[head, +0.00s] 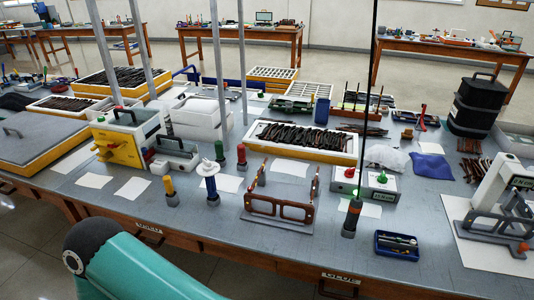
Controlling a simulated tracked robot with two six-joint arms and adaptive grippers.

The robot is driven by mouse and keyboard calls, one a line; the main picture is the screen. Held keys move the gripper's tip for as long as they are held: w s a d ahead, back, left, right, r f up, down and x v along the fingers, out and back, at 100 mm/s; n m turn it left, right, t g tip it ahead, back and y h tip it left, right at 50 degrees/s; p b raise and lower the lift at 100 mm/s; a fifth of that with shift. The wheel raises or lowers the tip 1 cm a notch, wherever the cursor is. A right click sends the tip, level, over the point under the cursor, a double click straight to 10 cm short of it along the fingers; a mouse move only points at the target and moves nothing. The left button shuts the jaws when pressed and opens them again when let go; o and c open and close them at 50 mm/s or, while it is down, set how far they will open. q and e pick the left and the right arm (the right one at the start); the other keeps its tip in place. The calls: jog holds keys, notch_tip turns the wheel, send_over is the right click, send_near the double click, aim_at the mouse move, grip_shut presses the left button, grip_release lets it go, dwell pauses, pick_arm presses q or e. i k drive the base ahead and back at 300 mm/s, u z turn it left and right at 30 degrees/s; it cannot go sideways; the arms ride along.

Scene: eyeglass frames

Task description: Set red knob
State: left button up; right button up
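Several red parts show, and I cannot tell which one the task means. A small red knob (349,172) sits on top of a white box (367,186) at the right of the workbench, with a green knob (382,178) beside it. An upright red-topped handle (241,152) stands on the bench left of the brown eyeglass frame (280,207). Another small red knob (118,112) is on top of the yellow and white machine (122,140) at the left. Neither of my grippers is in view.
Other upright handles, yellow (168,186) and blue with a white disc (209,180), stand near the front edge. A thin dark rod (369,100) rises at the right. A dark blue tray (396,246) lies front right.

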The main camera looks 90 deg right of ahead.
aim_at(349, 172)
jog(key=z, duration=0.35)
jog(key=k, duration=1.6)
jog(key=z, duration=1.25)
jog(key=i, duration=0.45)
jog(key=z, duration=0.05)
jog(key=k, duration=0.45)
jog(key=z, duration=0.05)
